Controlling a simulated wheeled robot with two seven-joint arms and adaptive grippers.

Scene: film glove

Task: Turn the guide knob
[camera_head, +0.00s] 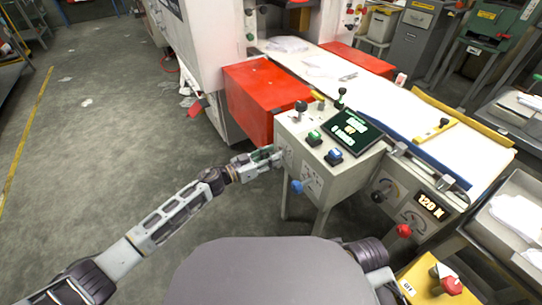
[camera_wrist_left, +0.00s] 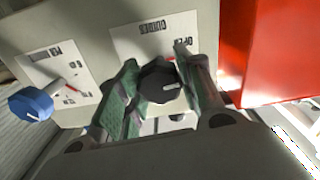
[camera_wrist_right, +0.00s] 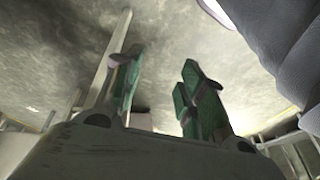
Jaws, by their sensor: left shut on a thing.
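The guide knob (camera_wrist_left: 158,82) is black with a white pointer line, on the side panel of the grey control box, under a white label (camera_wrist_left: 153,35) reading GUIDES and OPEN. My left gripper (camera_head: 277,156) reaches that panel from the left in the head view. In the left wrist view my left gripper (camera_wrist_left: 164,88) is shut on the knob, with one green-padded finger on each side. The knob is hidden by the fingers in the head view. My right gripper (camera_wrist_right: 160,85) is open and empty above the floor.
A blue knob (camera_wrist_left: 31,104) with its own label sits beside the guide knob on the same panel. The control box (camera_head: 297,122) carries buttons and a screen (camera_head: 352,131) on top. A red box (camera_head: 258,95) stands close behind. Floor at left is open.

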